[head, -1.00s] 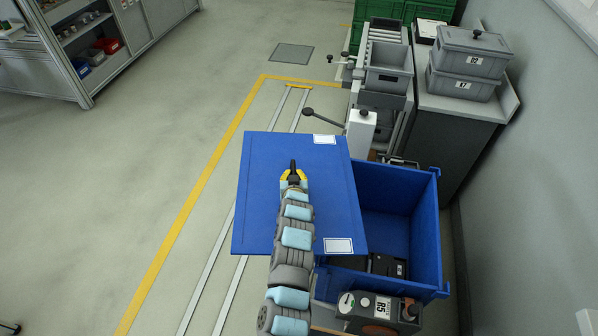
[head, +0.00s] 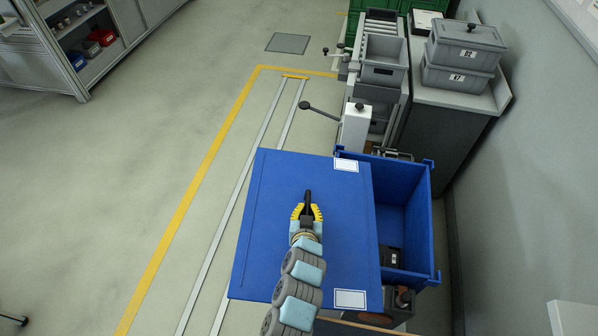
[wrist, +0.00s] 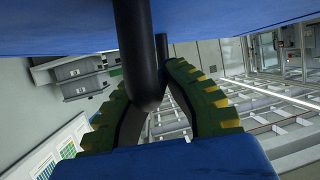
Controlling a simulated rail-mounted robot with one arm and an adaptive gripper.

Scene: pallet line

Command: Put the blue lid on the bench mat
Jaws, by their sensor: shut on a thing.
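The blue lid (head: 275,235) is a flat panel with two white labels on its right edge, held in the air in the head view. My gripper (head: 307,208) is shut on its black handle, near the middle of the lid. In the wrist view, the handle (wrist: 137,50) stands between my green-yellow fingers, with the lid's blue face (wrist: 230,18) across the top. The lid overlaps the left part of the open blue crate (head: 405,215) in the head view. I cannot make out the bench mat.
A dark item (head: 390,257) shows inside the crate. Grey lidded boxes (head: 460,60) stand on a counter by the right wall. A white post with a lever (head: 355,128) rises behind the crate. Open floor (head: 130,170) with rails and a yellow line lies left.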

